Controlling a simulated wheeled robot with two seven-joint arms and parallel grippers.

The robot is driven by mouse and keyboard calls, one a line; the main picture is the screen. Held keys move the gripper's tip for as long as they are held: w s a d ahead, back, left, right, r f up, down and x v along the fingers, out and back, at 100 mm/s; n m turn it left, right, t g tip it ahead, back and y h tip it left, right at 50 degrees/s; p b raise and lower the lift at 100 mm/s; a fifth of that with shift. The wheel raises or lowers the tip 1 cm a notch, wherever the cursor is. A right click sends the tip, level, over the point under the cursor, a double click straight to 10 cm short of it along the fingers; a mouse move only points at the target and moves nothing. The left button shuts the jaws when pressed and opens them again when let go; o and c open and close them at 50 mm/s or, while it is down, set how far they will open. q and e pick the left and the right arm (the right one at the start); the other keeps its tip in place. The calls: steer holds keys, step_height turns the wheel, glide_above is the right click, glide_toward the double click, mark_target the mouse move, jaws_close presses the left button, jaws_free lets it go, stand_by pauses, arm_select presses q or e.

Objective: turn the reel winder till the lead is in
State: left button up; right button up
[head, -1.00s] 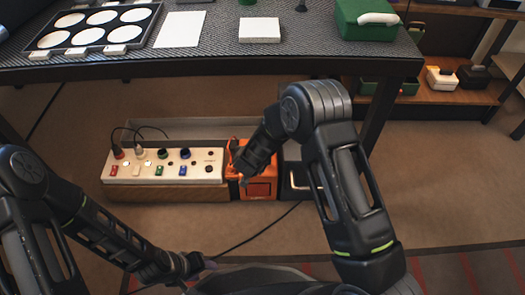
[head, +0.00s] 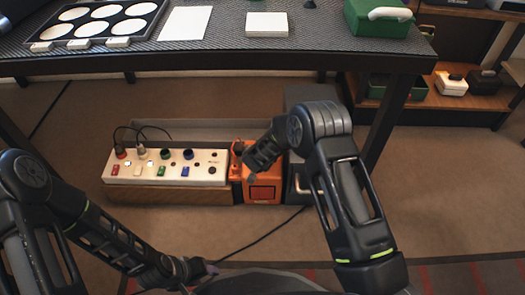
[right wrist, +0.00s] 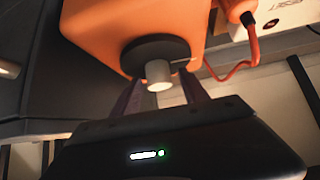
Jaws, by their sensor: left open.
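The reel winder (head: 264,193) is an orange box on the floor under the table, at the right end of a white panel. In the right wrist view its orange face (right wrist: 100,30) carries a black disc (right wrist: 150,52) with a pale round knob (right wrist: 158,75). An orange lead (right wrist: 238,72) runs from the winder's side to an orange plug (right wrist: 240,12) by the panel. My right gripper (right wrist: 163,85) is open, its fingers apart either side of the knob; contact cannot be told. My left gripper (head: 207,268) is open and empty, low in the head view, away from the winder.
The white panel (head: 200,171) holds several coloured switches and plugged black leads. A dark grey box (head: 296,180) stands right of the winder. The table edge (head: 200,66) overhangs behind. A black cable (head: 262,236) crosses the floor. Carpet right of the table leg is clear.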

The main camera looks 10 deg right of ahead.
jaws_close()
stand_by(0.3)
steer(key=m+h+p, duration=0.1)
steer(key=p, duration=0.2)
steer(key=shift+r, duration=0.35)
steer(key=shift+f+m+g+h+p, duration=0.1)
steer(key=shift+m+g+h+p, duration=0.3)
steer(key=shift+m, duration=0.3)
steer(key=shift+w+f+m, duration=0.1)
steer(key=shift+f+m, duration=0.05)
steer(key=shift+m, duration=0.35)
steer(key=shift+m+g+h, duration=0.5)
steer(key=shift+m+h, duration=0.1)
steer(key=shift+h, duration=0.1)
